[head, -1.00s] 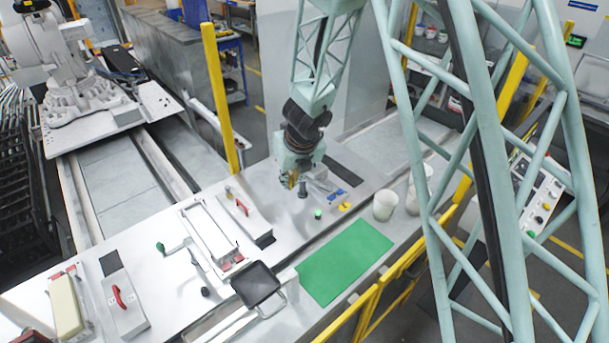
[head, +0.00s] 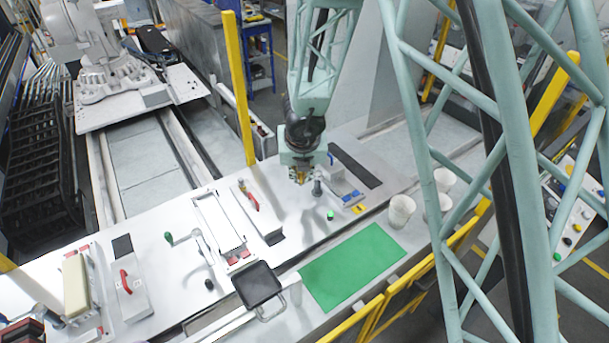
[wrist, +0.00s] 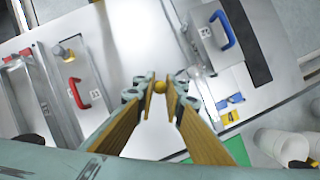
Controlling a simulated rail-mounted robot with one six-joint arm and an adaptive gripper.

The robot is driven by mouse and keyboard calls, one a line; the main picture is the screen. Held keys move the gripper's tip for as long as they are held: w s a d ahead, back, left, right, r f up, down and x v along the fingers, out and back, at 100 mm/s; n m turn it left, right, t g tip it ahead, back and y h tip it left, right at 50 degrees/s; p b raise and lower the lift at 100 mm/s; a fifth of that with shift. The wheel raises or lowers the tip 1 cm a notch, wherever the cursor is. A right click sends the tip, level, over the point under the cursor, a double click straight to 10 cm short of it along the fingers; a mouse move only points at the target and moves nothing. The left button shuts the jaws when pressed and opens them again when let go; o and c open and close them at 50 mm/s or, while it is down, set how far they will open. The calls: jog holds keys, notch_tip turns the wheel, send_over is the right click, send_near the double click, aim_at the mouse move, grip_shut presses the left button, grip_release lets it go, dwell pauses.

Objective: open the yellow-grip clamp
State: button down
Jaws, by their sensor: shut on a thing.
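My gripper (head: 300,181) points down over the far part of the metal table. In the wrist view its two fingers (wrist: 160,88) are closed on a small yellow ball, which looks like the clamp's yellow grip (wrist: 160,87). The rest of the clamp is mostly hidden behind the fingers, so I cannot tell its lever angle. A short grey post (head: 317,188) stands just right of the gripper in the head view.
Left of the gripper is a box with a red handle (head: 252,201); right is one with a blue handle (wrist: 222,30). A green button (head: 330,215), green mat (head: 352,266), black tray (head: 257,284) and white cups (head: 401,211) lie nearer. A green-knobbed crank (head: 168,237) stands left.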

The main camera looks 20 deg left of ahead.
jog(key=shift+w+m, duration=0.15)
jog(key=shift+m, duration=0.15)
dwell(0.5)
jog(key=c, duration=2.7)
grip_release()
jog(key=shift+r, duration=0.2)
jog(key=shift+v, duration=5.85)
jog(key=shift+a, duration=0.1)
